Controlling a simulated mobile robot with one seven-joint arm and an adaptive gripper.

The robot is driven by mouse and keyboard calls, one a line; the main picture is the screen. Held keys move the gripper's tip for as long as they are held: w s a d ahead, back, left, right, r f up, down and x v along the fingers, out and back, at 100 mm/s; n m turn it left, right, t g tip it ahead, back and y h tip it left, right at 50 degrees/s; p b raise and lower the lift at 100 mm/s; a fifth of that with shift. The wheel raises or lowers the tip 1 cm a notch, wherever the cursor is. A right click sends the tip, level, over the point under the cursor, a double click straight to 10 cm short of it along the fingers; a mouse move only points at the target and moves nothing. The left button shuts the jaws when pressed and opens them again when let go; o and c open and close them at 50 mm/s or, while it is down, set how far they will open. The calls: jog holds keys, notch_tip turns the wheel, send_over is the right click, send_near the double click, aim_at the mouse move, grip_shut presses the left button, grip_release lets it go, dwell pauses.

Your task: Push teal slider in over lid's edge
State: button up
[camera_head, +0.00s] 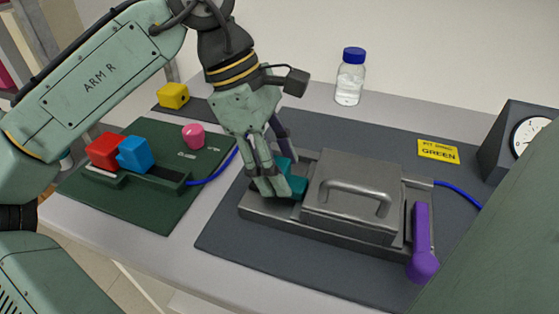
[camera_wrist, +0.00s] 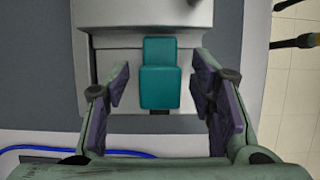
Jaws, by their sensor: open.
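The teal slider (camera_head: 291,182) sits at the left end of the grey metal rig base (camera_head: 260,213), beside the lid. My gripper (camera_head: 273,178) is lowered over it and partly hides it in the head view. In the wrist view the slider (camera_wrist: 160,80) lies between the two fingers of my gripper (camera_wrist: 162,105), with a visible gap on each side. The fingers are open. The slider's narrow far end reaches to the edge of the grey lid (camera_wrist: 145,14); whether it overlaps the lid is hard to tell. The lid (camera_head: 350,200) is closed flat, with a handle on top.
A purple lever (camera_head: 422,245) stands at the rig's right end. A green board (camera_head: 120,205) with red (camera_head: 103,151) and blue (camera_head: 136,154) blocks lies left. A bottle (camera_head: 350,77), yellow sign (camera_head: 438,150) and gauge (camera_head: 528,138) are behind. The dark mat (camera_head: 300,268) is clear in front.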

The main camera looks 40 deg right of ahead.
jog(key=shift+r, duration=0.1)
jog(key=v, duration=1.2)
